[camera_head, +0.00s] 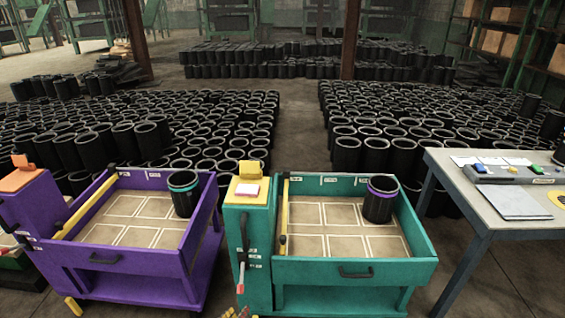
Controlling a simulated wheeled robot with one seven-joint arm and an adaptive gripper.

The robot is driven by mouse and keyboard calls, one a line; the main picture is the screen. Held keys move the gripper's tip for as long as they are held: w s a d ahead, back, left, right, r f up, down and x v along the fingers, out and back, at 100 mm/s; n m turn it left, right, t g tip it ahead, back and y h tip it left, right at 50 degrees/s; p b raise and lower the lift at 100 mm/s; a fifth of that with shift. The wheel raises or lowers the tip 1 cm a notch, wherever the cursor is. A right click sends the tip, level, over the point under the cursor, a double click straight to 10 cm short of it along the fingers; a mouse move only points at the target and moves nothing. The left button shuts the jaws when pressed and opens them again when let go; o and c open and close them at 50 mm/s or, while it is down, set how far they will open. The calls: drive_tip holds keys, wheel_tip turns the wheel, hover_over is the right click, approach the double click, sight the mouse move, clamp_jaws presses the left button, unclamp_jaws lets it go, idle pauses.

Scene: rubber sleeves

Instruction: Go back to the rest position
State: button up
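My gripper is not in view, and no part of my arm shows clearly. A purple cart (125,288) stands at the left with a shallow tray on top. A black sleeve with a teal band (185,203) stands upright in its back right corner. A teal cart (360,271) stands to its right. A black sleeve with a purple band (379,208) stands upright in its back right part. The other marked cells in both trays look empty.
A grey table (450,180) at the right holds a control panel (510,173) and a grey flat sheet (513,202). Many black sleeves (350,152) stand in dense rows behind the carts. Rusty posts (350,40) rise at the back. A narrow floor gap separates the teal cart and table.

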drive_tip(key=s+d+f+n+g+h, duration=0.1)
drive_tip(key=s+d+f+n+g, duration=0.1)
drive_tip(key=s+d, duration=0.2)
drive_tip(key=s+d+r+m+g+y+p, duration=0.1)
drive_tip(key=s+d+r, duration=0.6)
drive_tip(key=r, duration=1)
drive_tip(key=s+d+r+m+g+y+p, duration=0.1)
drive_tip(key=s+d+r+m+p, duration=0.2)
drive_tip(key=s+d+r, duration=0.5)
drive_tip(key=s+d+r+m+g+y+p, duration=0.1)
drive_tip(key=s+d+r, duration=0.6)
drive_tip(key=d+r, duration=0.9)
wheel_tip(320, 180, up, 12)
drive_tip(key=shift+s+d+r+m+y+p, duration=0.2)
drive_tip(key=shift+m+y+p, duration=0.35)
drive_tip(key=shift+p, duration=0.5)
